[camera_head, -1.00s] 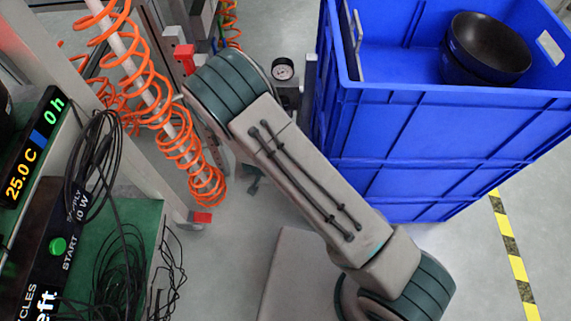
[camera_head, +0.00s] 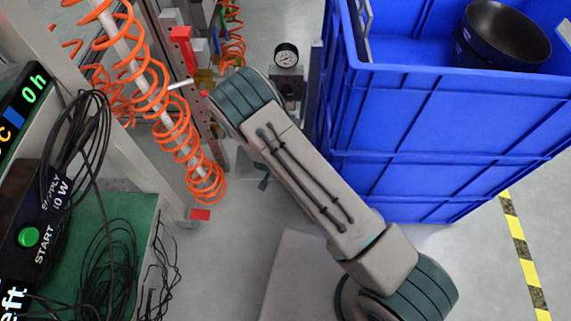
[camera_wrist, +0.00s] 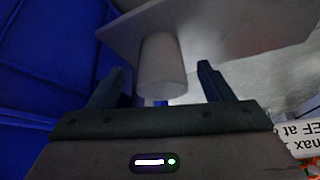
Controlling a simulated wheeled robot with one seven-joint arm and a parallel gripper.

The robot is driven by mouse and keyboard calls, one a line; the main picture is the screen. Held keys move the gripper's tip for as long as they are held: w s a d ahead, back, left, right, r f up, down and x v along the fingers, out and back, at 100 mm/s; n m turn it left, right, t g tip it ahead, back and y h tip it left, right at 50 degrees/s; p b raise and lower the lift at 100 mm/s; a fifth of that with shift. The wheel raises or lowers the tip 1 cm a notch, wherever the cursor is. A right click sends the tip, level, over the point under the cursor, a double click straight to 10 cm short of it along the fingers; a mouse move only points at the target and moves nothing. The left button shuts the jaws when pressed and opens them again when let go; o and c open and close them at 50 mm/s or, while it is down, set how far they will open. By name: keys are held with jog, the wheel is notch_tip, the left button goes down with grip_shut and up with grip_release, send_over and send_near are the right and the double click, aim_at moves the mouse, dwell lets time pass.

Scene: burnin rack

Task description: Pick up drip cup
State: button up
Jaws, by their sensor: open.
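A pale grey cylinder (camera_wrist: 163,62), which looks like the drip cup, shows in the wrist view against a light flat plate (camera_wrist: 225,30). My gripper (camera_wrist: 161,75) is open, with one dark finger on each side of the cylinder. The cylinder lies in line with the gap between the fingers. I cannot tell how deep it is between them or whether a finger touches it. In the head view my arm hides my gripper, and I cannot make out the cup there.
A blue crate (camera_head: 430,150) with dark bowls (camera_head: 503,40) stands at the right of the head view. A pressure gauge (camera_head: 286,56) is beyond my arm. Orange coiled hoses (camera_head: 190,150) hang at the left. A bench with a green top (camera_head: 130,215) and black cables is at lower left.

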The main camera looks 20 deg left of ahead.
jog(key=b+x, duration=0.1)
jog(key=x, duration=0.2)
jog(key=shift+f, duration=0.1)
jog(key=c, duration=1)
jog(key=shift+c, duration=0.2)
